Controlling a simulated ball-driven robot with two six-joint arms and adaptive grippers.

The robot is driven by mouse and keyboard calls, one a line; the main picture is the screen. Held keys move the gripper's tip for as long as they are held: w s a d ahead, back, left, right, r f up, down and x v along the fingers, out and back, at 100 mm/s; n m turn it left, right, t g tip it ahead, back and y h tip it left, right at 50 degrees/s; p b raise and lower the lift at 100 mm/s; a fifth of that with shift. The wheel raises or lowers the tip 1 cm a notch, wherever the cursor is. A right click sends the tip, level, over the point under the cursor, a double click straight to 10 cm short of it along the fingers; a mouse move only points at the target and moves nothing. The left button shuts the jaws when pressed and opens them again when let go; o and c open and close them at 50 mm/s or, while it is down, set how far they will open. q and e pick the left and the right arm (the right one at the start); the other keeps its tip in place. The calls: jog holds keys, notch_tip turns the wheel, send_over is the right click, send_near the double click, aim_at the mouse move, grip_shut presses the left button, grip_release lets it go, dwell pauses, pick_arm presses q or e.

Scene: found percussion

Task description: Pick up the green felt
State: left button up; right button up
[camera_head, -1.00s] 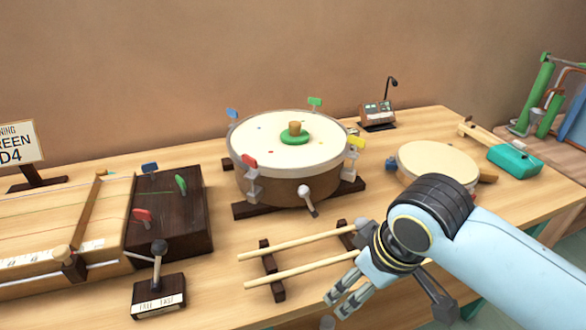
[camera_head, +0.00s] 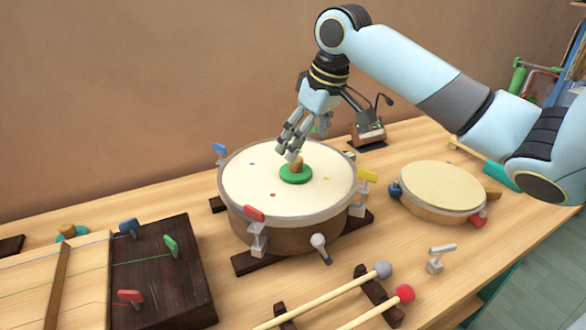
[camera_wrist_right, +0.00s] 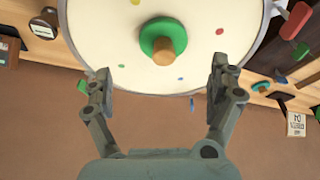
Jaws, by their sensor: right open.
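The green felt (camera_head: 295,174) is a round green disc with a wooden peg knob (camera_head: 297,162) standing up from its middle. It rests near the centre of the cream head of the large drum (camera_head: 250,190). In the right wrist view the green felt (camera_wrist_right: 160,35) shows beyond the fingertips, centred between them. My right gripper (camera_head: 292,152) is above the drum, just over and slightly left of the knob in the head view. Its fingers are open and nothing is between them in the right wrist view (camera_wrist_right: 160,75). My left gripper is not in view.
Coloured clips, red (camera_head: 254,213), blue (camera_head: 219,148) and yellow (camera_head: 367,175), stand around the drum rim. A smaller drum (camera_head: 443,187) sits to the right. Two mallets (camera_head: 345,300) lie on a dark rack in front. A dark-ended stringed board (camera_head: 165,270) is at the left.

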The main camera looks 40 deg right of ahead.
aim_at(296, 163)
jog(key=shift+w+f, duration=0.25)
jog(key=shift+f, duration=0.35)
jog(key=shift+w+f, duration=0.2)
jog(key=shift+f, duration=0.1)
jog(key=x, duration=0.5)
jog(key=shift+a, duration=0.3)
jog(key=c, duration=0.3)
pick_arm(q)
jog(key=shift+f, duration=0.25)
pick_arm(e)
jog(key=c, duration=1)
